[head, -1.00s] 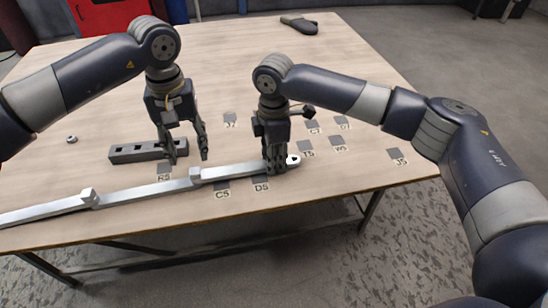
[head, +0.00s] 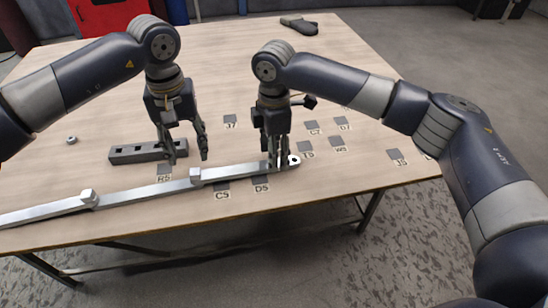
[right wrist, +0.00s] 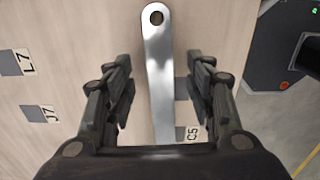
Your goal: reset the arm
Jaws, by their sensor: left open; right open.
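My right gripper (head: 277,163) is open over the right end of a long galvanized bracket bar (head: 140,189) near the table's front edge. In the right wrist view the bar (right wrist: 160,75), with a round hole at its end, runs between the spread fingers (right wrist: 164,105), and I see no finger touching it. My left gripper (head: 190,157) is open and empty, just behind the bar and beside a dark block with square holes (head: 140,152). Whether its left finger touches the block I cannot tell.
The wooden table (head: 240,60) carries several dark labelled squares, such as J5 (head: 397,156) and C5 (head: 222,187). A small nut (head: 71,140) lies at the left. A dark object (head: 299,25) lies at the far edge. The table's middle back is clear.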

